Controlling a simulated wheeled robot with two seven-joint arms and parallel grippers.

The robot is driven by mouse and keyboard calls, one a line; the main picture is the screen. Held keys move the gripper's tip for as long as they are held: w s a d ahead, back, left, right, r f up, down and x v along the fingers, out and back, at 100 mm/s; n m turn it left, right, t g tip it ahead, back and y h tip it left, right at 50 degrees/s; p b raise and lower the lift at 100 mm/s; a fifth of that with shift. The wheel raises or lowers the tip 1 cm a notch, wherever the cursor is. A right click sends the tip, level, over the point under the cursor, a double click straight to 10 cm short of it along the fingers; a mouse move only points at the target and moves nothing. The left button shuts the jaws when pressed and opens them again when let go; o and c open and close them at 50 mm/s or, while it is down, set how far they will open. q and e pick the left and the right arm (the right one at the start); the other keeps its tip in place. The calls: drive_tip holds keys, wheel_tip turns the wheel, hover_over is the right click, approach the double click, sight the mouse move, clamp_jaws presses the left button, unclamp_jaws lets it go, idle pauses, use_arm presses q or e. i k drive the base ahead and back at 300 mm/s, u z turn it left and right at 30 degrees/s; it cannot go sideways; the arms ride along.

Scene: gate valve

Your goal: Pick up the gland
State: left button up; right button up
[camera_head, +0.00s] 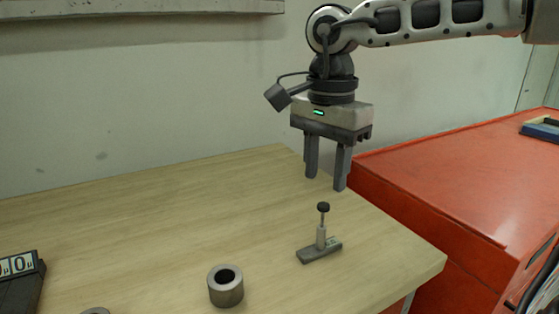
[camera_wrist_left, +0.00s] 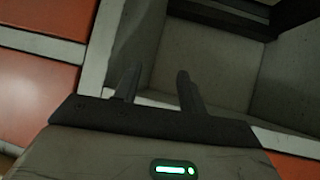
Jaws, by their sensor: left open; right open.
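A short, thick-walled grey metal cylinder (camera_head: 226,291) with an open bore stands upright near the table's front in the head view. To its right is a small dark flat base with a thin upright stem and a black knob (camera_head: 323,207) on top. I cannot tell for certain which of these is the gland. My right gripper (camera_head: 326,183) is open and empty, fingers pointing down, above and apart from the knob. My left gripper (camera_wrist_left: 158,72) shows only in the left wrist view; it is open with nothing between its fingers.
The wooden table (camera_head: 150,220) is mostly clear. A black box with digits (camera_head: 20,275) sits at its left edge, and a round piece (camera_head: 96,311) is cut off at the bottom. A red cabinet (camera_head: 440,185) stands to the right, with a wall behind.

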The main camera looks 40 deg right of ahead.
sight(225, 282)
drive_tip(key=k, duration=1)
